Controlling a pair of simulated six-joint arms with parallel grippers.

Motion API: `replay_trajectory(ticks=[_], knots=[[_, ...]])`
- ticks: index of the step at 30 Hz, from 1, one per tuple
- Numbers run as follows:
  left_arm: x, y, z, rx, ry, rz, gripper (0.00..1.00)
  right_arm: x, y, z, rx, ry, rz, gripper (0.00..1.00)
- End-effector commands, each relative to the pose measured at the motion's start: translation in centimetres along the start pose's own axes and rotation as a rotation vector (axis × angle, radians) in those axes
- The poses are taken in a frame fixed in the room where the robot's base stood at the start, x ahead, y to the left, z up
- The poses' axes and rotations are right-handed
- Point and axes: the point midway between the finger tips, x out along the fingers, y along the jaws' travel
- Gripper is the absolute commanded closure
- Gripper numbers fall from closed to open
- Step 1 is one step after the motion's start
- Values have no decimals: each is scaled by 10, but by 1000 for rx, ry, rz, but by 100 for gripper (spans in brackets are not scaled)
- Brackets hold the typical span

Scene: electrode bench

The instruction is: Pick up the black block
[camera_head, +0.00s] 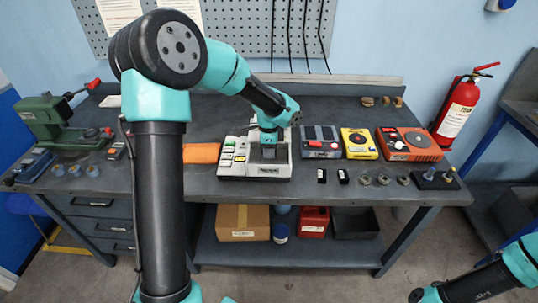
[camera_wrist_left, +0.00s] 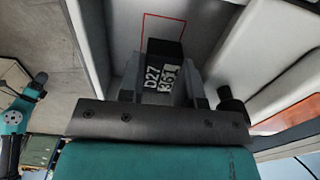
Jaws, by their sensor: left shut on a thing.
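My left gripper (camera_head: 268,155) points down over the white-and-grey device (camera_head: 226,172) at the middle of the bench. In the left wrist view the gripper (camera_wrist_left: 163,92) is shut on a black block (camera_wrist_left: 166,50) with white labels reading "D27" and "361". The block sits between the two fingers, above a pale recessed surface with a red outline (camera_wrist_left: 144,28). In the head view the gripper hides the held block. I cannot tell whether the block touches the surface. My right gripper (camera_head: 424,296) is low at the bottom right, and its jaw opening is unclear.
Two small black-and-white blocks (camera_head: 321,176) stand near the front edge, right of the device. A grey unit (camera_head: 320,142), a yellow unit (camera_head: 359,144) and an orange unit (camera_head: 408,145) stand to the right. An orange cloth (camera_head: 201,153) lies to the left.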

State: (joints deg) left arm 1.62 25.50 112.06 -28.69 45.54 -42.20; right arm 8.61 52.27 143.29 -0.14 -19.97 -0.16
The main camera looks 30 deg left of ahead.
Motion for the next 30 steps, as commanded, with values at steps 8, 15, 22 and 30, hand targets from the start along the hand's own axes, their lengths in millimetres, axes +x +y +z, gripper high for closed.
replay_trajectory(ticks=[8,15,22,30], knots=[[-52,0,-1,-1,2,-3,100,0,0,0,0,0,0,57],[-71,0,0,0,0,0,100,0,0,0,0,0,0,57],[-72,0,0,0,0,0,100,0,0,0,0,0,0,57],[-71,0,0,0,0,0,100,0,0,0,0,0,0,57]])
